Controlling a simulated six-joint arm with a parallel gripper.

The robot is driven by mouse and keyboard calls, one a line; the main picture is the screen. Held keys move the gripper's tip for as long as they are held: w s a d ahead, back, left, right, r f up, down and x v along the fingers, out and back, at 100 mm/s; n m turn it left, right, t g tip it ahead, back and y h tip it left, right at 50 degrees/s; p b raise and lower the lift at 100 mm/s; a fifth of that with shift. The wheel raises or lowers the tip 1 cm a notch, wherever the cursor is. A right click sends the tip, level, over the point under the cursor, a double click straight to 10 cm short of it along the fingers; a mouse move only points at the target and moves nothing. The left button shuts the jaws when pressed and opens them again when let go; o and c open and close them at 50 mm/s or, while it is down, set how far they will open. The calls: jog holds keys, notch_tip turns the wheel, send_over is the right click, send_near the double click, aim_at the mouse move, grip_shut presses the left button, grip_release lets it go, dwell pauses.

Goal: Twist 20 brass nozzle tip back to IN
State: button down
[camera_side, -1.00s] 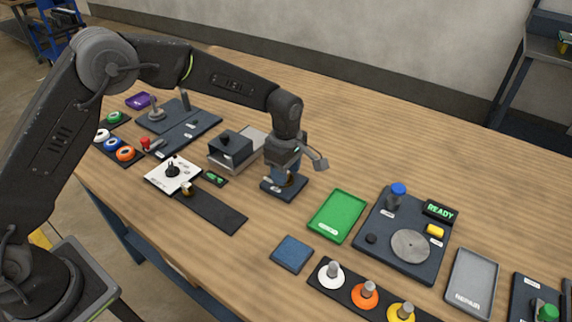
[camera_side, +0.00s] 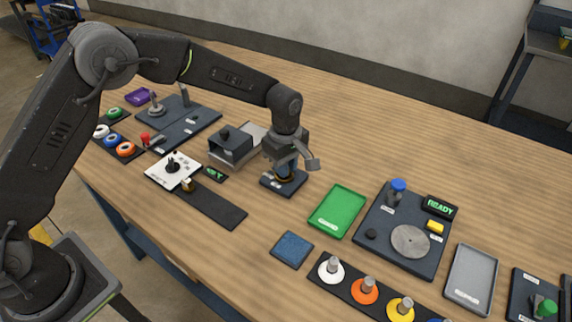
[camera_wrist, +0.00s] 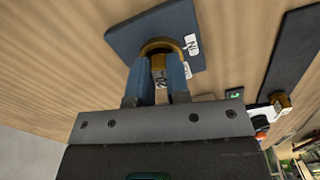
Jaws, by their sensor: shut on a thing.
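The brass nozzle tip (camera_wrist: 158,47) stands on a small dark blue base plate (camera_wrist: 130,33) in the wrist view. A white tag on it reads 20. A white IN label (camera_wrist: 192,43) sits on the plate beside it, and a second label is partly hidden by a finger. My gripper (camera_wrist: 158,72) points down with its blue fingers shut on the nozzle tip from both sides. In the side view my gripper (camera_side: 286,170) stands over the same plate (camera_side: 276,186), and the tip is mostly hidden between the fingers.
A grey box-like fixture (camera_side: 231,146) stands close at the left. A green tray (camera_side: 338,211) lies at the right, with a blue pad (camera_side: 292,250) in front. A dark strip (camera_side: 215,207) lies front left. The wood behind my gripper is clear.

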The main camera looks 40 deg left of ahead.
jog(key=m, duration=0.4)
jog(key=shift+a, duration=0.1)
jog(key=m, duration=0.4)
jog(key=shift+s+m, duration=0.1)
jog(key=shift+m, duration=0.2)
jog(key=m, duration=0.7)
jog(key=shift+s+a, duration=0.1)
jog(key=shift+a, duration=0.05)
jog(key=c, duration=1)
grip_release()
jog(key=shift+o, duration=0.3)
jog(key=o, duration=0.3)
